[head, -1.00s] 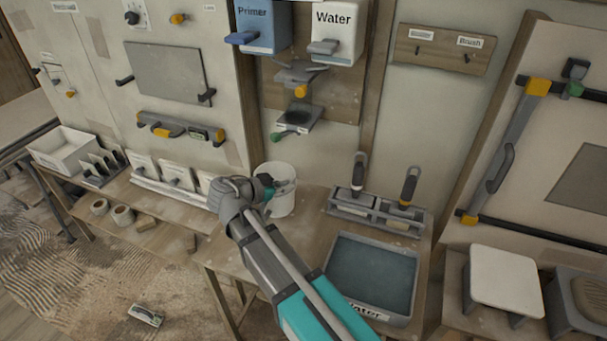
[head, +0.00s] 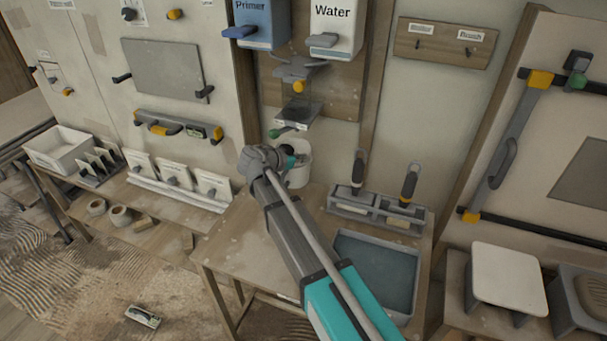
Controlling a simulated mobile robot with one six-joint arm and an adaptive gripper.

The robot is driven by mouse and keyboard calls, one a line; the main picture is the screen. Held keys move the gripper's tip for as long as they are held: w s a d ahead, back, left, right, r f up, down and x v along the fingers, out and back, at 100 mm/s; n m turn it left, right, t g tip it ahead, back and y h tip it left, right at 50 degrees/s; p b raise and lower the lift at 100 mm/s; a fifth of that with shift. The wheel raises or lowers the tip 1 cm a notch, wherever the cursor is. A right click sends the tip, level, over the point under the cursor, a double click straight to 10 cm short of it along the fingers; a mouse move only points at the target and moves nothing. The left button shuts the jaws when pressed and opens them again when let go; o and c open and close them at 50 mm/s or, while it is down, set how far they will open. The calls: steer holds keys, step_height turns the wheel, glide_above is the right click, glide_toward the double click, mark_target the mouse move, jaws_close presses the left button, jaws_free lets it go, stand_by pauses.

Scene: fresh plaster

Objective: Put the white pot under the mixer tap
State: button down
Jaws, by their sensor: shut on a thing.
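The white pot (head: 303,172) is upright near the wall at the back of the bench in the head view. My gripper (head: 287,160) is shut on the pot at its left front side and hides part of it.
A small grey wall shelf (head: 296,113) with a green knob (head: 275,133) sits between tap and pot. A brush rack (head: 376,213) stands right of the pot. A water tray (head: 375,265) lies in front of the rack. The bench (head: 232,245) is bare left of my arm.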

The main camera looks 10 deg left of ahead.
mark_target(305, 169)
steer(key=shift+f, duration=0.55)
steer(key=f+b, duration=0.2)
steer(key=b, duration=0.1)
steer(key=f+b, duration=0.1)
steer(key=f, duration=0.1)
steer(key=shift+w+d, duration=0.1)
steer(key=shift+w, duration=0.15)
stand_by(0.4)
steer(key=c, duration=0.8)
jaws_free()
steer(key=shift+r, duration=0.15)
steer(key=shift+s+r, duration=0.1)
steer(key=shift+s, duration=0.15)
steer(key=p+v, duration=0.4)
steer(key=v, duration=0.7)
steer(key=shift+a, duration=0.3)
